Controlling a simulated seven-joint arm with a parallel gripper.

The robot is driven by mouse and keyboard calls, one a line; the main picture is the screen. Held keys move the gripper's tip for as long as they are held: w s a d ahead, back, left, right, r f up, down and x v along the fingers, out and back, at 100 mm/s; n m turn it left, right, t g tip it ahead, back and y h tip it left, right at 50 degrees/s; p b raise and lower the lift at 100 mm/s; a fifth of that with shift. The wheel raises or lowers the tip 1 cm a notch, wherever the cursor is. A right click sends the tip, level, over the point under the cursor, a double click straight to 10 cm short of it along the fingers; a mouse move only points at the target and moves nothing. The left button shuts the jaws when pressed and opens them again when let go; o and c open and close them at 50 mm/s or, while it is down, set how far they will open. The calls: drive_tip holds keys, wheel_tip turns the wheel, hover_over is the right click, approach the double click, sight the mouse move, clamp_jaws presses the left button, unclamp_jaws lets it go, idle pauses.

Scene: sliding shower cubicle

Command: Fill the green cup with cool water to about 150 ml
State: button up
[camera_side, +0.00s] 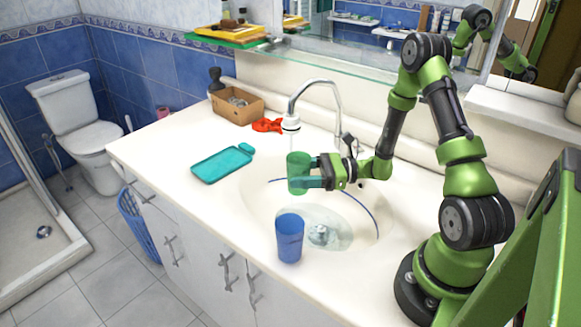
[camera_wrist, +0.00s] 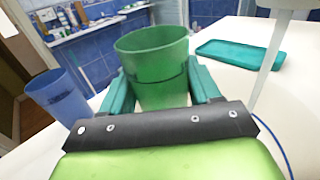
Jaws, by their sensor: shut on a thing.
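My gripper (camera_side: 310,178) is shut on the green cup (camera_side: 297,160) and holds it upright above the basin (camera_side: 258,205), near the tap. In the wrist view the cup (camera_wrist: 152,62) sits between my teal fingers (camera_wrist: 162,90), with a dark line around it. Its inside bottom and any water level are hidden. The tap spout (camera_side: 291,124) is above the cup in the side view. A pale column (camera_wrist: 268,60), seemingly running water, drops from the spout to the right of the cup in the wrist view. The tap's dark lever (camera_side: 349,145) stands behind my gripper.
A blue cup (camera_side: 289,238) stands at the basin's front edge, also in the wrist view (camera_wrist: 58,97). A teal tray (camera_side: 222,164), red cloth (camera_side: 267,125) and cardboard box (camera_side: 237,104) are on the counter at left. A glass shelf (camera_side: 330,61) hangs behind.

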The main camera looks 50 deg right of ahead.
wheel_tip(320, 180, up, 7)
drive_tip(key=s+d+m+t+h, duration=0.4)
drive_tip(key=s+d+m+h, duration=0.3)
drive_tip(key=d, duration=0.6)
wheel_tip(320, 180, down, 5)
drive_tip(key=n+h, duration=0.1)
drive_tip(key=a+f+x, duration=0.1)
drive_tip(key=f+x, duration=0.1)
drive_tip(key=x, duration=1)
drive_tip(key=shift+f, duration=0.25)
drive_tip(key=shift+w+a, duration=0.1)
drive_tip(key=shift+w, duration=0.05)
drive_tip(key=shift+x, duration=0.95)
drive_tip(key=shift+r, duration=0.1)
idle(2.3)
drive_tip(key=shift+v, duration=2.25)
